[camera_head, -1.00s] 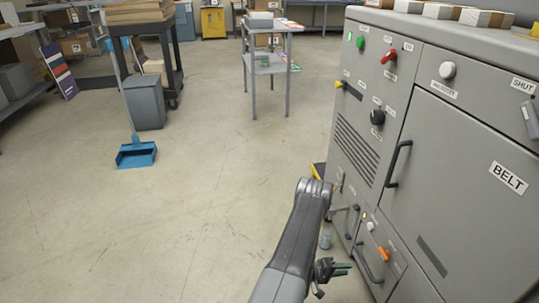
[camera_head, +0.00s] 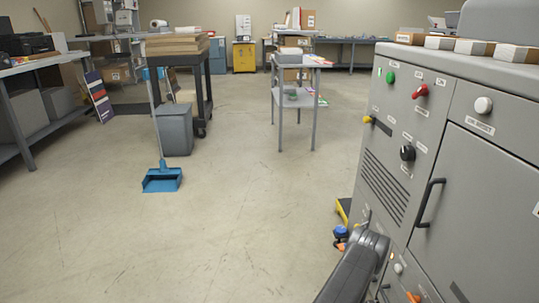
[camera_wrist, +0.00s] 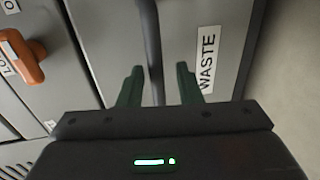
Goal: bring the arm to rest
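My arm (camera_head: 355,270) enters the head view at the bottom right, in front of the grey machine. My gripper is not visible in the head view. In the wrist view my gripper (camera_wrist: 158,85) has its two green fingers well apart. A dark bar handle (camera_wrist: 152,45) on a grey panel shows between the fingers, with clear gaps on both sides. I cannot tell how deep it sits between them. A WASTE label (camera_wrist: 207,60) is right of the handle, and an orange knob (camera_wrist: 25,58) is at the left.
The grey machine (camera_head: 470,200) fills the right, with knobs and a door handle (camera_head: 428,202). A yellow object (camera_head: 343,210) is on the floor beside it. A blue dustpan (camera_head: 162,180), grey bin (camera_head: 175,130) and small grey table (camera_head: 298,102) stand further off. The middle floor is clear.

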